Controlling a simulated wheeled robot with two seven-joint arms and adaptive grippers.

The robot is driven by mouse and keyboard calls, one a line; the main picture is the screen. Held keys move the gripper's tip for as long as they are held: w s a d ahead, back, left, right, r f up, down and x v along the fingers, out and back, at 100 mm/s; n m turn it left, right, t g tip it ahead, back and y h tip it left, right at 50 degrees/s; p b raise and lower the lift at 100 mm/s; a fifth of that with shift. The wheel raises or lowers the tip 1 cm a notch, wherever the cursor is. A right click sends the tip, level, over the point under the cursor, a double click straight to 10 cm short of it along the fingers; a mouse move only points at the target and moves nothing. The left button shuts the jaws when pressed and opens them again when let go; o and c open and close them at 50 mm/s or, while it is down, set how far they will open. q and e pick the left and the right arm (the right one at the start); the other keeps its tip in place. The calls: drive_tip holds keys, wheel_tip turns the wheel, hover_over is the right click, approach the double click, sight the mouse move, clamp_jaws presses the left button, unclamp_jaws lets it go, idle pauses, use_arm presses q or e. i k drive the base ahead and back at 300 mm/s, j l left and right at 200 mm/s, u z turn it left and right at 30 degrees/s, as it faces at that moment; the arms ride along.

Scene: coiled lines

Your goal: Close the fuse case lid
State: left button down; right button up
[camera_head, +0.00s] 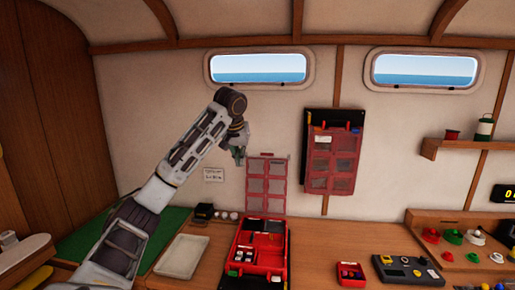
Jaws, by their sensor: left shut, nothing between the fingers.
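The red case (284,262) lies open on the bench at the lower middle, with small dark and pale pieces in its compartments. Its lid (268,187), a red frame with several clear grey panes, stands upright at the back of the case. My left gripper (238,157) is shut and empty. In the picture it shows just left of the lid's upper left corner; I cannot tell whether it touches it. The lower front of the case is cut off by the picture's edge. My right gripper is not in view.
A similar red and black case (333,150) hangs on the wall. A pale tray (182,256) lies left of the open case. A small red box (350,273) and a grey control box (407,270) stand to the right. A dark block (204,211) sits behind.

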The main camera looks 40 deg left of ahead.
sight(266, 186)
drive_tip(key=i+j, duration=0.8)
drive_tip(key=i, duration=0.15)
